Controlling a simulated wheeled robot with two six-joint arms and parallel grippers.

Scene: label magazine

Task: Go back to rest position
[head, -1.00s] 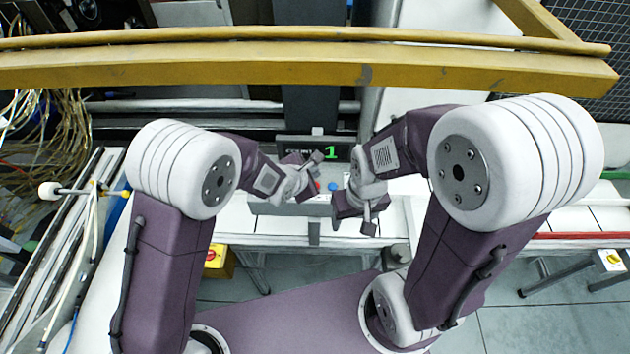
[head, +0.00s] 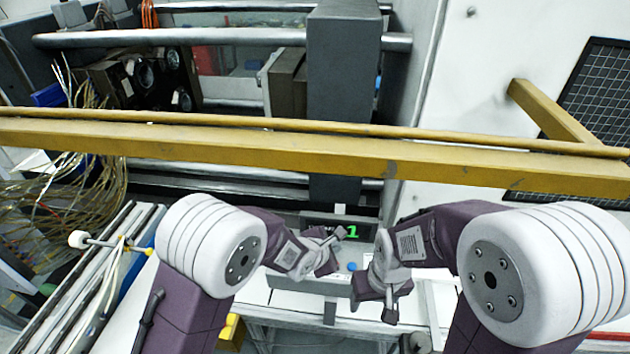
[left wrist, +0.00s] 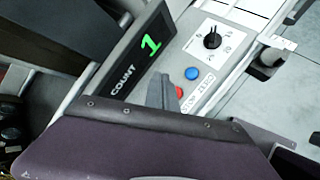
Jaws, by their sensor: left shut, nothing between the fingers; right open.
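My left gripper (head: 341,234) is shut and empty, in front of the control panel, its tip close to the count display in the head view. In the left wrist view its grey fingers (left wrist: 164,93) are together over the panel, beside the red button (left wrist: 179,92). I cannot tell whether they touch anything. My right gripper (head: 385,299) is open and empty, lower and to the right, in front of the panel. Both arms are bent, with the grippers near each other.
The count display (left wrist: 140,52) shows a green 1. A blue button (left wrist: 192,73) and a black knob (left wrist: 211,41) are on the panel. A yellow beam (head: 300,152) spans the head view beyond the arms. Loose cables (head: 85,165) and a rail (head: 100,275) are at the left.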

